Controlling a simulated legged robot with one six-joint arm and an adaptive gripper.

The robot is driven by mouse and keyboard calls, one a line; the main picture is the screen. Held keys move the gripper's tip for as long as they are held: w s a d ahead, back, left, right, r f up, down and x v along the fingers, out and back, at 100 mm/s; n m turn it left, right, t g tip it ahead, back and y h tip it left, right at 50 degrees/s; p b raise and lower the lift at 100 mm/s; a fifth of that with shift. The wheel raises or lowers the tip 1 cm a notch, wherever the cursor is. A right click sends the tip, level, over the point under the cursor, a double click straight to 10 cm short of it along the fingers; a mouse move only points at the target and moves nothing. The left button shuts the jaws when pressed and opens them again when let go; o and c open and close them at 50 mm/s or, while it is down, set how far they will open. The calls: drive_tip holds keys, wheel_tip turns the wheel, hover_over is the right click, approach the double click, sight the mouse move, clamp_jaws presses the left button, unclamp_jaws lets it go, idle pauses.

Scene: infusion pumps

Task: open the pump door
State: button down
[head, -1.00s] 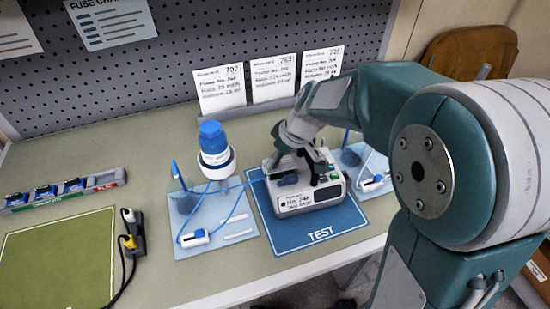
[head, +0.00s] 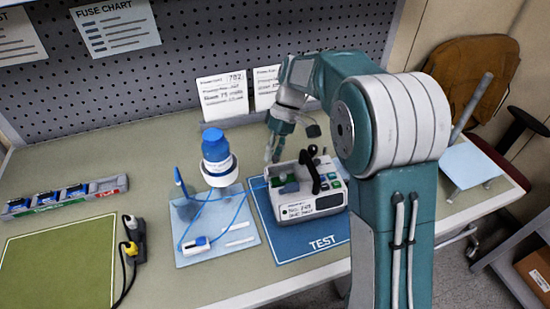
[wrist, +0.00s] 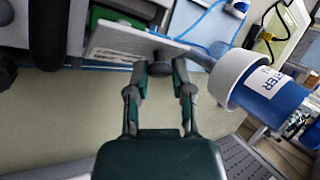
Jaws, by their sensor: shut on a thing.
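The white infusion pump (head: 311,206) with its black handle (head: 315,172) stands on the blue TEST mat (head: 318,243). Its door stands swung out from the pump body, and a green part (head: 288,187) shows inside. In the wrist view the door (wrist: 128,37) is a pale panel seen edge-on, with a green part (wrist: 100,16) beside it. My gripper (head: 272,158) is at the pump's back left side. In the wrist view my gripper (wrist: 160,67) has its fingers closed on the dark knob (wrist: 161,54) at the door. The door's hinge is hard to make out.
A blue-capped bottle (head: 217,153) in a white ring stands close left of the pump; it looms at right in the wrist view (wrist: 268,90). Blue tubing (head: 243,190) runs from it to the pump. Cards (head: 222,95) stand behind.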

drive_tip(key=shift+w+a+f+m+g+h, duration=0.1)
drive_tip(key=shift+w+m+g+h, duration=0.1)
drive_tip(key=shift+w+g, duration=0.5)
drive_tip(key=shift+w+a+m+g+h, duration=0.1)
drive_tip(key=shift+w+m+g, duration=0.15)
drive_tip(key=shift+g, duration=0.85)
drive_tip(key=shift+w, duration=0.1)
drive_tip(key=shift+c, duration=2.4)
unclamp_jaws()
